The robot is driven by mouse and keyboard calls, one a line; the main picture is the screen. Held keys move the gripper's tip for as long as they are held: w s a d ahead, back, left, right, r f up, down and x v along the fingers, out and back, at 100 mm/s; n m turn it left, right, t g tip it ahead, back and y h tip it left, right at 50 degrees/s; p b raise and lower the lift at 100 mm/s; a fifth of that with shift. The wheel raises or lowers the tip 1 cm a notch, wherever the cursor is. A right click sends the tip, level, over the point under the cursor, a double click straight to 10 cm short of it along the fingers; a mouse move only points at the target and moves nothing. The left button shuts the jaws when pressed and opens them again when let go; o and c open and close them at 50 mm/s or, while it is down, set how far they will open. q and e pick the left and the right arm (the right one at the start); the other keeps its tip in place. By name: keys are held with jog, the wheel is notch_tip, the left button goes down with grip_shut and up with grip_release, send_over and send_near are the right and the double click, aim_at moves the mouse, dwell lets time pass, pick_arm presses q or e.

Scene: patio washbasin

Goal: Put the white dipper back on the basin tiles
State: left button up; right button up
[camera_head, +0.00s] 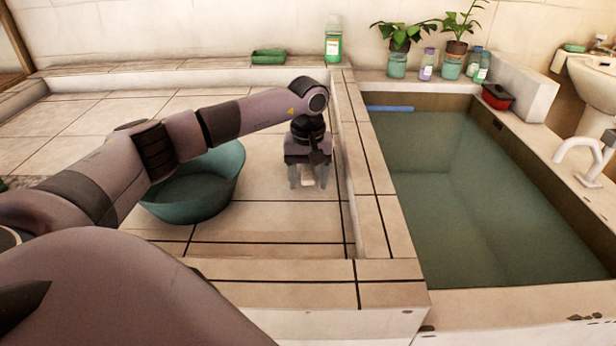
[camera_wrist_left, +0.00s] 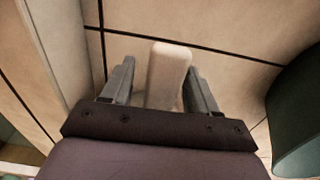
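A small pale object, which looks like the white dipper (camera_head: 308,179) or part of it, is low on the tiles (camera_head: 275,218) between the basin and the pool. In the left wrist view, a rounded, cream-white block-like part of the dipper (camera_wrist_left: 168,72) shows between the fingers; the rest is hidden by the gripper. My left gripper (camera_head: 308,178) points down over it, fingers apart on either side. A gap shows between the fingers and the pale part. My right gripper is in neither view.
A green basin (camera_head: 212,182) stands left of my left gripper, close by. A raised tiled wall (camera_head: 362,165) separates the tiles from the water-filled pool (camera_head: 470,190). A green bottle (camera_head: 333,45), a green tray (camera_head: 268,57) and plants stand along the back ledge.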

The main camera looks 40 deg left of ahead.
pick_arm(q)
notch_tip(320, 180, up, 12)
jog(key=shift+s+d+r+p, duration=0.1)
jog(key=shift+s+r+p, duration=0.05)
jog(key=shift+p, duration=0.55)
